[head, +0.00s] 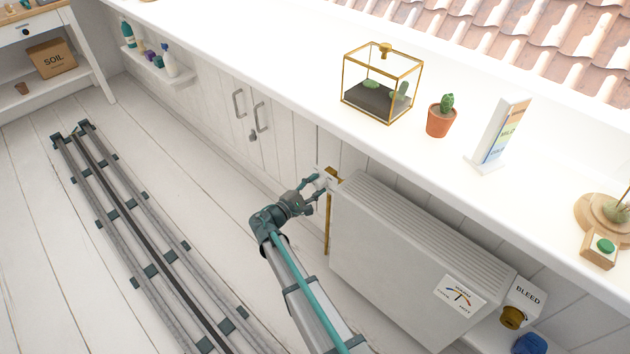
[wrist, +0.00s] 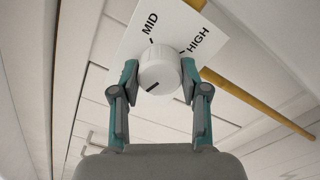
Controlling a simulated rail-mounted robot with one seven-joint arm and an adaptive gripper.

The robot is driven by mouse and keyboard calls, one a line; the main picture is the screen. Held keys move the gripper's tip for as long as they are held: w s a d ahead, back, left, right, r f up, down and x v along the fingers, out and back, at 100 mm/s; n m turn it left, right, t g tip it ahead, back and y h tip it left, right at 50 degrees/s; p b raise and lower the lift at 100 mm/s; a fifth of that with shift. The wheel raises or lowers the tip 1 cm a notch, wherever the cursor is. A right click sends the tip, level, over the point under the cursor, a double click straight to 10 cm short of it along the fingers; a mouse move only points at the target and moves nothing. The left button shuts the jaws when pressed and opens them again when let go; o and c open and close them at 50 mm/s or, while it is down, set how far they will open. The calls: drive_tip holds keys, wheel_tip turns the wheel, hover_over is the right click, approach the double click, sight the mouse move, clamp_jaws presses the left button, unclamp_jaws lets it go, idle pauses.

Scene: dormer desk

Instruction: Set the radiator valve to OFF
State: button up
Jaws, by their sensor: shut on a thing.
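The radiator valve is a round white knob (wrist: 160,70) in front of a white label plate (wrist: 175,22). MID and HIGH can be read on the plate; no OFF mark is visible, and part of the plate is hidden by the knob and fingers. A short black line on the knob's face points to the lower left of the wrist view, away from MID and HIGH. My gripper (wrist: 160,80) is shut on the knob, one finger on each side. In the head view my gripper (head: 314,186) is at the upper left corner of the white radiator (head: 390,262), where it largely hides the knob.
A brass pipe (head: 328,232) runs down beside the radiator. A dial card (head: 460,296) is on the radiator's front, and a BLEED sign (head: 528,293) is at its right end. The white counter (head: 300,62) overhangs above, with a glass terrarium (head: 382,84) and potted cactus (head: 441,118).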

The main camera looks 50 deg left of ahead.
drive_tip(key=n+p, duration=0.4)
drive_tip(key=n, duration=0.1)
drive_tip(key=shift+r+n+p, duration=0.2)
drive_tip(key=shift+n+p, duration=0.1)
drive_tip(key=shift+p, duration=0.05)
drive_tip(key=shift+f+n+p, duration=0.15)
drive_tip(key=shift+n+p, duration=1.2)
drive_tip(key=shift+n, duration=0.25)
drive_tip(key=o, duration=1.1)
drive_tip(key=shift+o, duration=0.2)
drive_tip(key=s+d, duration=0.1)
drive_tip(key=s, duration=1.1)
drive_tip(key=shift+d, duration=0.3)
drive_tip(key=shift+w, duration=0.1)
